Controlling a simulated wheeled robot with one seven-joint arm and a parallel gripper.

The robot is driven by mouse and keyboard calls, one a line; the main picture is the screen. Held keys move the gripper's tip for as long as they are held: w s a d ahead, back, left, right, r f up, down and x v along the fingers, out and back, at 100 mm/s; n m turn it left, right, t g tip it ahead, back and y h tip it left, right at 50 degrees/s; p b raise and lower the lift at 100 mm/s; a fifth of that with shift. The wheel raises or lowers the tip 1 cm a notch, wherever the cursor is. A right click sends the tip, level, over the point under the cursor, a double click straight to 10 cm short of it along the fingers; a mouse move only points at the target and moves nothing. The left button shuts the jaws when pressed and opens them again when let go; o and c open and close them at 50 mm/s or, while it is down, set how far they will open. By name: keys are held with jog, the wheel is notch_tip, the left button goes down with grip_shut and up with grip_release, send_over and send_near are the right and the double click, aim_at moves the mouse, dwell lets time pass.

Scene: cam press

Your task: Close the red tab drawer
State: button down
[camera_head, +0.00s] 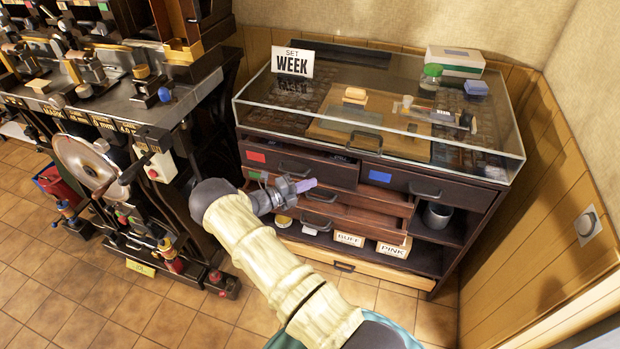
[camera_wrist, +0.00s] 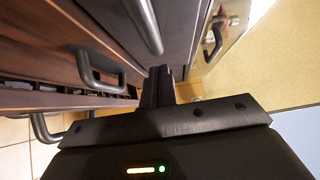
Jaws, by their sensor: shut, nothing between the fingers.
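The red tab drawer is the upper left drawer of the dark cabinet. Its red tab (camera_head: 256,157) is at the left of its front, and its dark handle (camera_head: 296,171) is beside my gripper. The drawer stands out a little, with a dark opening showing above its front. My gripper (camera_head: 306,185) is shut and empty in front of the drawers, just below the red drawer's front. In the wrist view my closed fingers (camera_wrist: 158,82) point toward dark drawer fronts and metal handles. I cannot tell whether the fingers touch anything.
A blue tab (camera_head: 380,176) marks the upper right drawer; a green tab (camera_head: 256,176) is below the red one. The glass case (camera_head: 470,150) tops the cabinet. Labelled boxes (camera_head: 393,249) sit on the lower shelf. A machine bench (camera_head: 110,110) stands at left, a wall at right.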

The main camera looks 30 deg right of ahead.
jog(key=s+a+b, duration=0.1)
jog(key=a, duration=0.9)
jog(key=shift+b, duration=0.3)
jog(key=shift+r, duration=0.1)
jog(key=s+a+r+n+t+y, duration=0.1)
jog(key=s+r+n+y, duration=0.5)
jog(key=n, duration=0.6)
jog(key=s+a+r+n+y, duration=0.4)
jog(key=s+r+n+y, duration=0.2)
jog(key=s+n, duration=0.4)
jog(key=s+a+r+n+t+y, duration=0.1)
jog(key=s+a+r+n+y, duration=0.1)
jog(key=s+r+n+y, duration=0.4)
jog(key=shift+s+a+n+t, duration=0.35)
jog(key=shift+s+n, duration=1.2)
jog(key=shift+n, duration=2.35)
